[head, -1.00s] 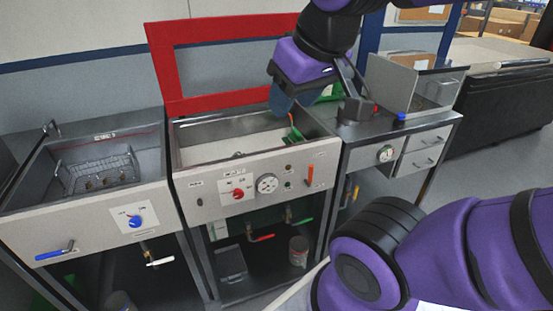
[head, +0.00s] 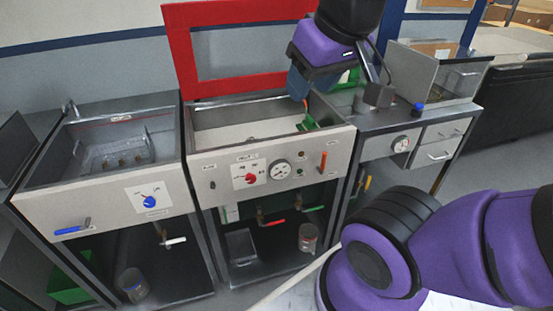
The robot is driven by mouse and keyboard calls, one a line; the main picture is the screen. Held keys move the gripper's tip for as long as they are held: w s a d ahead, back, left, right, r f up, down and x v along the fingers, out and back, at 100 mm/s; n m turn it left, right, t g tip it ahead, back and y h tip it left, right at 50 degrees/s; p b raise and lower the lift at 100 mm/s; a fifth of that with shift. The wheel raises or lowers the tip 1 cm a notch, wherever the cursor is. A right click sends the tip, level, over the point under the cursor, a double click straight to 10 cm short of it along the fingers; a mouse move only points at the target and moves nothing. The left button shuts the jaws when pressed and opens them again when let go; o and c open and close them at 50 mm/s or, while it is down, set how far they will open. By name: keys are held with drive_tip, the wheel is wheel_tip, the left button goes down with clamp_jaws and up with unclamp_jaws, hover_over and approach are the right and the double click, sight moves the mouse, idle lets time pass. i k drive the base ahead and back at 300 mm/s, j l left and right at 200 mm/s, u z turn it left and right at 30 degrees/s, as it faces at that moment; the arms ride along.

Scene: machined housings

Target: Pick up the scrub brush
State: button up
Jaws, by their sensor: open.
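A small green object with an orange handle (head: 306,122), which looks like the scrub brush, leans at the right end of the middle basin (head: 190,132). It is small, and I cannot make out bristles. My gripper (head: 304,90) hangs above that end of the basin, fingers pointing down, just above the orange handle in the picture. It is open, and I see nothing held in it. The fingers partly overlap each other in this view, so the gap between them and the distance to the handle are hard to judge.
A raised red frame (head: 183,55) stands behind the basin. To the left is a sink unit with a wire basket (head: 120,155). To the right, a bench holds a clear-sided box (head: 455,75) and a blue-capped item (head: 418,109). A green object (head: 349,77) sits behind my gripper.

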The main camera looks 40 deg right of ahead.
sight(309, 123)
drive_tip(key=i+l+z, duration=0.3)
drive_tip(key=i+l, duration=0.2)
drive_tip(key=l, duration=0.3)
drive_tip(key=i+l+z, duration=0.3)
drive_tip(key=i+l, duration=0.3)
drive_tip(key=l, duration=0.1)
